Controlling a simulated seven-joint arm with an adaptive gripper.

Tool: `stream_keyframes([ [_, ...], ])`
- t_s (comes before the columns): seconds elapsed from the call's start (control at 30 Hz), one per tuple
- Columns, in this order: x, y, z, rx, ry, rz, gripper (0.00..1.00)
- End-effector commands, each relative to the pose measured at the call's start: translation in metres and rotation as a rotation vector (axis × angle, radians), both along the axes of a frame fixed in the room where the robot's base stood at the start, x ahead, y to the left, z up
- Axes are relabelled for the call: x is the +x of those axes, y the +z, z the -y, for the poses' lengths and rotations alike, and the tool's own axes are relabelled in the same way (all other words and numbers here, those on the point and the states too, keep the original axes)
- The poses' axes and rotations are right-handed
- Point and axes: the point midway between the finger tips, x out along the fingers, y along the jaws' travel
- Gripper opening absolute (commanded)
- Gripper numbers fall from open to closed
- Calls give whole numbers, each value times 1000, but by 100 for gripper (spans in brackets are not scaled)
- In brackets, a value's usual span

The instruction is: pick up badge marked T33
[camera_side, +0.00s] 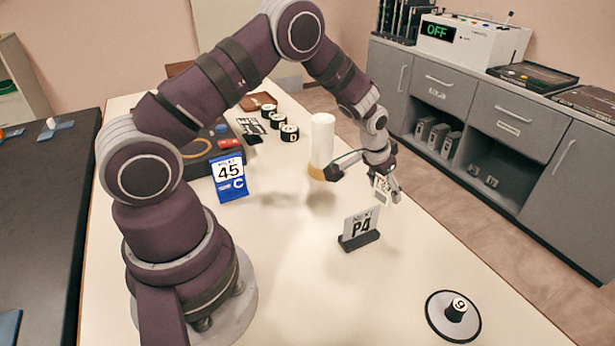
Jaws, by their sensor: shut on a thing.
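My gripper (388,193) is above the table, right of the white cylinder and up and right of the NEXT P4 sign. It is shut on a small pale, flat thing (381,187) that looks like a badge. Its marking is too small to read, so I cannot tell if it says T33. The fingers hide part of it. I can read T33 nowhere in the side view.
The front middle is clear.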

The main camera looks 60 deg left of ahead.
Motion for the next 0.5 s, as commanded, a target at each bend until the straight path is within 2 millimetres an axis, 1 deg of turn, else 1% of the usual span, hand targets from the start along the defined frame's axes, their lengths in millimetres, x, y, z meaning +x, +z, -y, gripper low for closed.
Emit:
stream_keyframes([
  [0.03, 0, 0, 0, 0, 0, 0, 30],
  [0.1, 0, 0, 0, 0, 0, 0, 22],
  [0.27, 0, 0, 0, 0, 0, 0, 21],
  [0.33, 0, 3, 0, 0, 0, 1, 21],
  [0.37, 1, 7, 0, 0, 0, 2, 21],
  [0.43, 1, 21, 0, 1, 0, 6, 21],
  [0.5, 2, 41, 0, 1, 0, 8, 21],
])
